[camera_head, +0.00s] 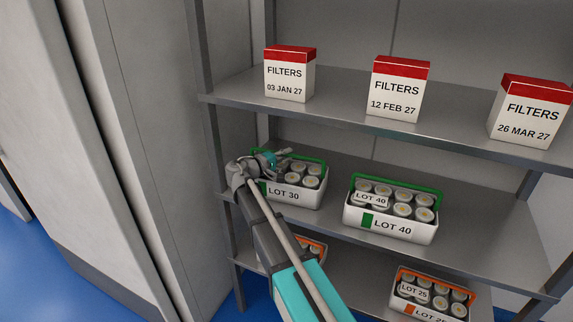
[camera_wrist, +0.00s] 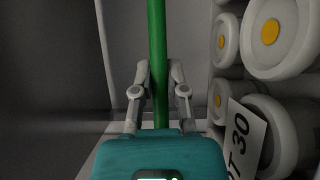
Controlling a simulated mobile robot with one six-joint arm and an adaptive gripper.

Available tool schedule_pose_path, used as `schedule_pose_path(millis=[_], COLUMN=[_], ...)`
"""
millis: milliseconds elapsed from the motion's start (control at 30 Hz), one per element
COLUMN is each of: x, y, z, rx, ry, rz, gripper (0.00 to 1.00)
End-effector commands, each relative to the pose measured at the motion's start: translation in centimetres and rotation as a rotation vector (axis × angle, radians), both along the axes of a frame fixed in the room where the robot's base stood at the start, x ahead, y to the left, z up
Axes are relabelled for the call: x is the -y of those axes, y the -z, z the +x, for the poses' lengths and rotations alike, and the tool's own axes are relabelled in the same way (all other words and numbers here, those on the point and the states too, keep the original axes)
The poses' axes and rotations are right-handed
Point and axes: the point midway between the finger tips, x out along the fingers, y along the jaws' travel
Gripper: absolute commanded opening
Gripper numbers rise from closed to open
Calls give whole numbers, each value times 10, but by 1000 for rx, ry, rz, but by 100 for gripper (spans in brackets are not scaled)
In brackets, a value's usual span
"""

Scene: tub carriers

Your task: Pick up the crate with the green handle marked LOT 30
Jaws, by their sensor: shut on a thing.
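The white crate marked LOT 30 (camera_head: 292,195) stands on the middle shelf at the left, holding several round tubs. Its green handle (camera_head: 305,157) is raised above the tubs; in the wrist view the handle (camera_wrist: 157,45) runs upright between my fingers. My gripper (camera_head: 283,154) is over the crate and shut on the green handle; it also shows in the wrist view (camera_wrist: 159,85). A tag ending in "30" (camera_wrist: 245,140) lies against the tubs. My arm hides the crate's left part.
A crate marked LOT 40 (camera_head: 392,226) with a green handle stands to the right on the same shelf. Orange-handled crates, one marked LOT 25 (camera_head: 430,305), are on the shelf below. Three FILTERS boxes (camera_head: 398,95) stand on the shelf above. A shelf post (camera_head: 205,125) is close at left.

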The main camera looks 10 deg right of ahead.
Motion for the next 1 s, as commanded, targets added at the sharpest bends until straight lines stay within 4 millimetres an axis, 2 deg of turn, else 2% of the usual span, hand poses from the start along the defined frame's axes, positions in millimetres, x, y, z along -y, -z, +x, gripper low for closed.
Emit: schedule_pose_path(millis=[367, 700, 1000], x=[0, 0, -2], y=[-12, -37, -66], z=[0, 0, -26], rx=[0, 1, 1], ry=[-1, -1, -1], rz=[-3, -4, -4], gripper=[0, 0, 0])
